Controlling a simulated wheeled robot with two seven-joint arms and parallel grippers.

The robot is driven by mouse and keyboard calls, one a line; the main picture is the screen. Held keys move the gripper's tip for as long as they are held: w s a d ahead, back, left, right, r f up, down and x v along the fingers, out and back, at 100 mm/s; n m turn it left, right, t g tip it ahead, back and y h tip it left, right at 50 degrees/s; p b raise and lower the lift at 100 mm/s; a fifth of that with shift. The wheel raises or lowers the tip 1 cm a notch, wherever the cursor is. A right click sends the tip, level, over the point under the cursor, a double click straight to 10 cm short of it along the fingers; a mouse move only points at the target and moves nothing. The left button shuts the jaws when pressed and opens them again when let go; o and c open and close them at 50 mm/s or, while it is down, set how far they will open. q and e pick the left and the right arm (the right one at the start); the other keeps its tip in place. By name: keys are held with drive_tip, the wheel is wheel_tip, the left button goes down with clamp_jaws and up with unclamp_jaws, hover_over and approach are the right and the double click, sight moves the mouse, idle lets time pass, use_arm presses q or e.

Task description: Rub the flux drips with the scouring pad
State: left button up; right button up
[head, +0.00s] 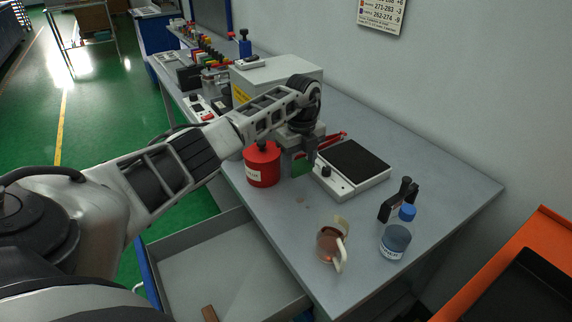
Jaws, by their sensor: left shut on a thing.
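My left gripper (302,154) reaches in from the left over the bench and points down. It is shut on a green pad (301,167), which looks like the scouring pad. The pad is between the red can and the black-topped device; I cannot tell whether it touches the bench. A small brownish spot (300,200) on the grey bench top, just in front of the pad, looks like a flux drip. Other drips are too small to make out or hidden. My right gripper is not in view.
A red can (262,170) and a black-topped device (354,165) flank the gripper. An open drawer (222,257) juts out below the bench (275,220).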

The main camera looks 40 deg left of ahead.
use_arm(q)
drive_tip(key=shift+r, duration=1.4)
